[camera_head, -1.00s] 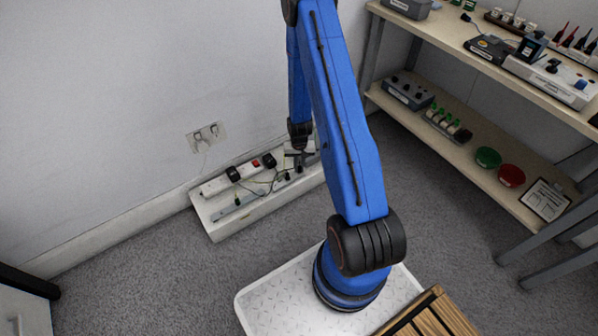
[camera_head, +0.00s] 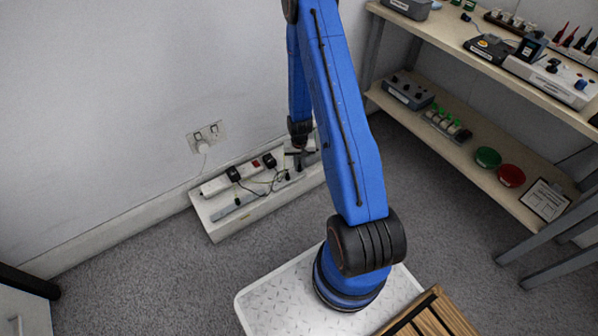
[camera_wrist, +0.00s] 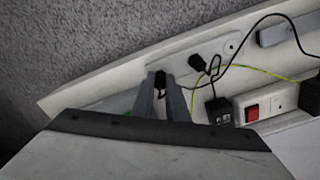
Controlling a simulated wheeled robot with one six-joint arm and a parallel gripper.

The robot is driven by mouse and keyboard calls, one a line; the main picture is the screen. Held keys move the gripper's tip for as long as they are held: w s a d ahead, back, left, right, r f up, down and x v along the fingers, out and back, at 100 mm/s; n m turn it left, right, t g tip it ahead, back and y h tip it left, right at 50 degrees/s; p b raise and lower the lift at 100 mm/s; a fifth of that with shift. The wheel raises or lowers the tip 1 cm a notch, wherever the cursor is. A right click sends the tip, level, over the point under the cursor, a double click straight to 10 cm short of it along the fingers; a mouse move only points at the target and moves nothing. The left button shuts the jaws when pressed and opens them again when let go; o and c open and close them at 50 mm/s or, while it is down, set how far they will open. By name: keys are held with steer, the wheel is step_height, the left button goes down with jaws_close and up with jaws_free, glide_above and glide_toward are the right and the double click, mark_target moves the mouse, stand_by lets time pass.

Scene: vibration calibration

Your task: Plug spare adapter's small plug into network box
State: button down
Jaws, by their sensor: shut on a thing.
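My gripper (camera_wrist: 161,80) is shut on a small black plug (camera_wrist: 160,84), which shows between its two grey fingers in the wrist view. In the head view my gripper (camera_head: 299,146) is low over the right end of the white ledge by the wall. Black adapters (camera_wrist: 219,110) (camera_wrist: 306,93) sit at the white power strip (camera_wrist: 288,98), beside its red switch (camera_wrist: 253,113). Thin black and yellow-green leads run near them. Another black plug (camera_wrist: 196,62) stands at a pale plate. I cannot clearly make out the network box; my gripper covers much of that end.
The white ledge (camera_head: 222,229) runs along the wall under a wall socket (camera_head: 205,136). A grey bar (camera_head: 235,209) lies along its front. A two-level bench (camera_head: 470,150) with instruments stands to the right.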

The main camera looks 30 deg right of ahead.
mark_target(299, 166)
steer(key=shift+r, duration=0.1)
steer(key=shift+r, duration=1.65)
steer(key=shift+r, duration=0.15)
steer(key=shift+r, duration=3.8)
steer(key=shift+w+d, duration=3.4)
steer(key=shift+d, duration=2.7)
steer(key=shift+w+d, duration=3.35)
steer(key=shift+d, duration=2.75)
steer(key=shift+f, duration=4.15)
steer(key=shift+f, duration=0.5)
